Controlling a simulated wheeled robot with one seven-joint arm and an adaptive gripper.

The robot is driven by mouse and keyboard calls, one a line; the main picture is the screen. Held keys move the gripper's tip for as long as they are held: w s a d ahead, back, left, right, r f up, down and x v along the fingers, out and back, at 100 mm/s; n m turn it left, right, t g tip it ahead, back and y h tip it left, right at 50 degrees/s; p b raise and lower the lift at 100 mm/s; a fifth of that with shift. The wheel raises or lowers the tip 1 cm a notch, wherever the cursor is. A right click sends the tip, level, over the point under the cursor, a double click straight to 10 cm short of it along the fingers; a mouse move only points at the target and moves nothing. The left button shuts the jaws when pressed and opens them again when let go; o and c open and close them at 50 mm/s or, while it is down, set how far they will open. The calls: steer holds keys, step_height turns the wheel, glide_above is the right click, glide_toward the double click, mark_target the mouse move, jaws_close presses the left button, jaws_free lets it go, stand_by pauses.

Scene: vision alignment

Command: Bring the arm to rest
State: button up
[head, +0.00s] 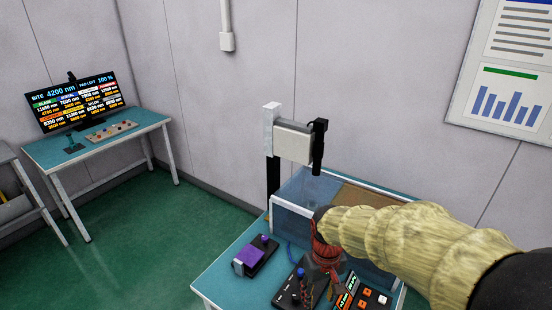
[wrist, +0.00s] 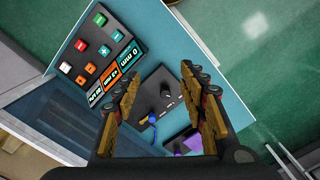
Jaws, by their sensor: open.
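My arm, in a yellowish padded sleeve, reaches in from the lower right of the head view. My gripper (head: 328,262) hangs at its end over the teal bench (head: 222,270), partly hidden by the sleeve. In the wrist view my gripper (wrist: 157,88) shows two brown-padded fingers spread apart with nothing between them. The gap between the fingers and the box cannot be judged exactly.
A button panel with displays (wrist: 107,57) lies beside the gripper. A purple-topped device (head: 254,254) sits on the bench's left part. A clear-walled enclosure (head: 300,223) and a camera stand (head: 271,150) rise behind. A second table (head: 140,123) holds a monitor (head: 75,103). Green floor (head: 160,225) is free between.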

steer(key=s+d+r+m+t+b, duration=0.1)
steer(key=s+d+r+t, duration=0.2)
steer(key=s+r, duration=0.4)
steer(key=s+d+r+m+t+b, duration=0.1)
steer(key=s+d+r+m+t, duration=0.1)
steer(key=s+d+r, duration=0.2)
steer(key=shift+s+d+r+t, duration=0.25)
steer(key=shift+s+r+t, duration=0.15)
steer(key=shift+s+r, duration=1.4)
